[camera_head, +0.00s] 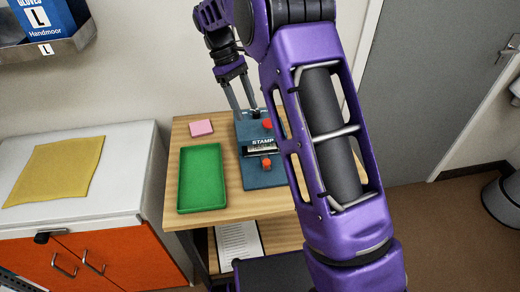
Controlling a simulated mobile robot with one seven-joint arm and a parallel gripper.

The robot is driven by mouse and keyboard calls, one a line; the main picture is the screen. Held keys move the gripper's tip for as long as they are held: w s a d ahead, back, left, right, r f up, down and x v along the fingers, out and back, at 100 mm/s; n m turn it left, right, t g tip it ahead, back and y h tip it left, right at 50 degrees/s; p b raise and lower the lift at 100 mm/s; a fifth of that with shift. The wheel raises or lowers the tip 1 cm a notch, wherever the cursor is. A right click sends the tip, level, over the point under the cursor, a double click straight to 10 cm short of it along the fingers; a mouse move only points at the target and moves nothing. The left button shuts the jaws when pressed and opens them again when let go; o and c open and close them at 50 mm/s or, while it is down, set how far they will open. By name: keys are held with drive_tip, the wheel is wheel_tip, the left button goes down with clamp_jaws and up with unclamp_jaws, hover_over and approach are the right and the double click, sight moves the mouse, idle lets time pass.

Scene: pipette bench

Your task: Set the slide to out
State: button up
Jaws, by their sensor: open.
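A blue-grey device (252,181) with a label reading STAMP stands on the wooden table. It has a black and white middle part (259,148), a red knob (267,124) behind it and an orange-red knob (266,163) in front. I cannot tell for sure which part is the slide, or its setting. My gripper (247,114) is open, its two fingers pointing down over the back end of the device, just behind and left of the red knob. Whether the fingertips touch anything is unclear. My purple arm hides the device's right side.
A green tray (202,206) lies left of the device, with a pink block (201,128) behind it, on the wooden table (176,158). A white cabinet with a yellow cloth (58,170) stands at left. A paper sheet (238,241) lies on the lower shelf.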

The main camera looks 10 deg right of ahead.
sight(266, 161)
drive_tip(key=b+x, duration=0.1)
drive_tip(key=x, duration=1.6)
drive_tip(key=shift+w+b, duration=0.15)
drive_tip(key=shift+b, duration=0.15)
clamp_jaws()
idle(0.5)
